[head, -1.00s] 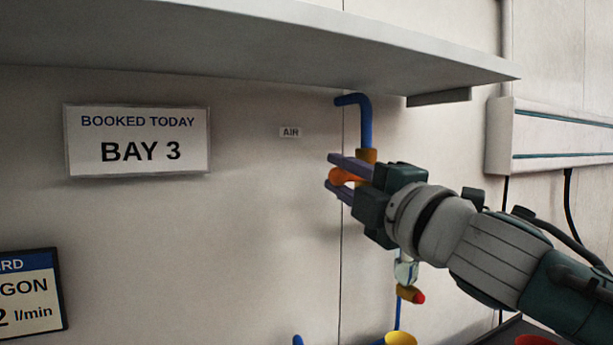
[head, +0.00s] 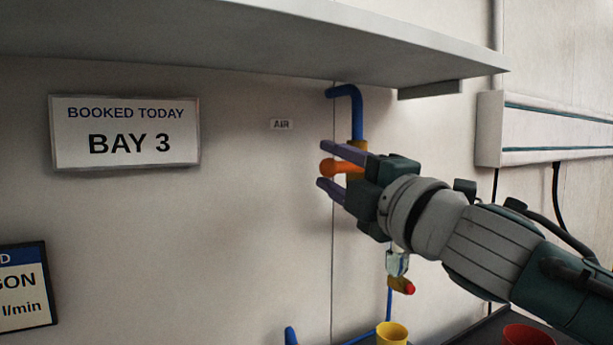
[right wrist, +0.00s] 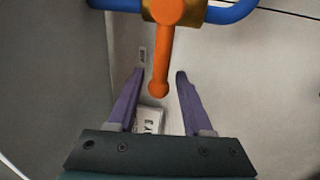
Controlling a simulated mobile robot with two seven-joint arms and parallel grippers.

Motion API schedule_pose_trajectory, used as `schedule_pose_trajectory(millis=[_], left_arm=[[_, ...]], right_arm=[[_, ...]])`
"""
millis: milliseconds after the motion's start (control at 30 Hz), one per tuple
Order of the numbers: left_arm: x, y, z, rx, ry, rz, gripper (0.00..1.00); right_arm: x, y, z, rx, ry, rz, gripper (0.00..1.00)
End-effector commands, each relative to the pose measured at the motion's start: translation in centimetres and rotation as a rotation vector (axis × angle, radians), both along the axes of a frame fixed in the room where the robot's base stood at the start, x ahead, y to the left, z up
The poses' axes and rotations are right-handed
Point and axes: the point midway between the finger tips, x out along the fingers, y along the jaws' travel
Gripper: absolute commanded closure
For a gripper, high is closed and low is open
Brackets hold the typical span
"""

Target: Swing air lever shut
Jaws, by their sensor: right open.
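The orange air lever (head: 336,168) sits on a brass valve body (head: 358,147) in the blue air pipe (head: 357,112). In the head view the lever points left, across the line of the pipe. My right gripper (head: 325,166) is open, with one purple finger above the lever and one below it. In the right wrist view the lever (right wrist: 160,62) hangs between the two spread fingers (right wrist: 159,75), with a gap on each side. The gripper partly hides the valve in the head view. My left gripper is not in view.
A grey shelf (head: 260,40) overhangs the pipe. Below are a clear filter bowl (head: 397,263), a yellow cup (head: 391,333) and a red cup (head: 528,334).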

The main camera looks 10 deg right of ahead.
Motion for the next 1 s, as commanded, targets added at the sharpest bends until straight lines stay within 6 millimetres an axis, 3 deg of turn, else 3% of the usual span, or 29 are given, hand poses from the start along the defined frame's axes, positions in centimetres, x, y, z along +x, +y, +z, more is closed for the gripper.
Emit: schedule_pose_trajectory(millis=[533,700,1000], left_arm=[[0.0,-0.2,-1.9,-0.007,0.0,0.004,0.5],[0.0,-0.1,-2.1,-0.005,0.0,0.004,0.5],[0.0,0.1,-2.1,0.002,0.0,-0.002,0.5]], right_arm=[[-7.7,-2.8,-2.0,-0.002,0.003,0.001,0.5],[-8.7,-3.2,-2.0,-0.002,0.002,0.001,0.5],[-8.8,-3.2,-1.9,-0.001,0.002,0.0,0.5]])
